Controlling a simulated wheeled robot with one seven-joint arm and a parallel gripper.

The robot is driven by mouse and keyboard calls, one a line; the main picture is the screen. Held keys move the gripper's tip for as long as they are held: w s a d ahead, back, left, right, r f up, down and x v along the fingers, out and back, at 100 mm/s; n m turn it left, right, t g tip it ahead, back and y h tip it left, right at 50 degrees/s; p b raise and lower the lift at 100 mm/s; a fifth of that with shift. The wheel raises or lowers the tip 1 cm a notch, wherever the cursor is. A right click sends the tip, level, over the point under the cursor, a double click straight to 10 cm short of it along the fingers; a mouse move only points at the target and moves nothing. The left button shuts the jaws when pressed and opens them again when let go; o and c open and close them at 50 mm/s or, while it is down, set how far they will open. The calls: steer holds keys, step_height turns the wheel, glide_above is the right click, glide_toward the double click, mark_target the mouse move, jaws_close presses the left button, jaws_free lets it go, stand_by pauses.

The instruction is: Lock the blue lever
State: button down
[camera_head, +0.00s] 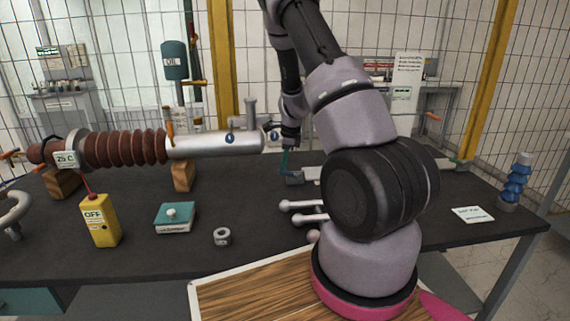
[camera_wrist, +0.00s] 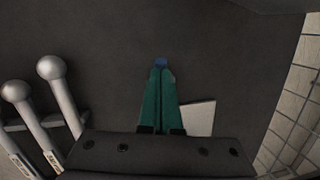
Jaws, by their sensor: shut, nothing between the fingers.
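My gripper (camera_head: 284,168) points down over the dark table, partly hidden behind my arm in the head view. In the wrist view its two green fingers (camera_wrist: 160,75) are shut with nothing held.
Two silver ball-ended levers (camera_head: 305,211) stand left of the fingers in the wrist view (camera_wrist: 40,105). A bushing with brown ribs (camera_head: 125,148) spans the left.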

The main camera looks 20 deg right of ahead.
steer(key=shift+a+f, duration=0.15)
steer(key=shift+a, duration=0.2)
step_height(320, 180, up, 11)
steer(key=s+d, duration=0.1)
steer(key=s, duration=0.1)
steer(key=shift+d, duration=0.3)
steer(key=shift+f, duration=0.1)
stand_by(0.3)
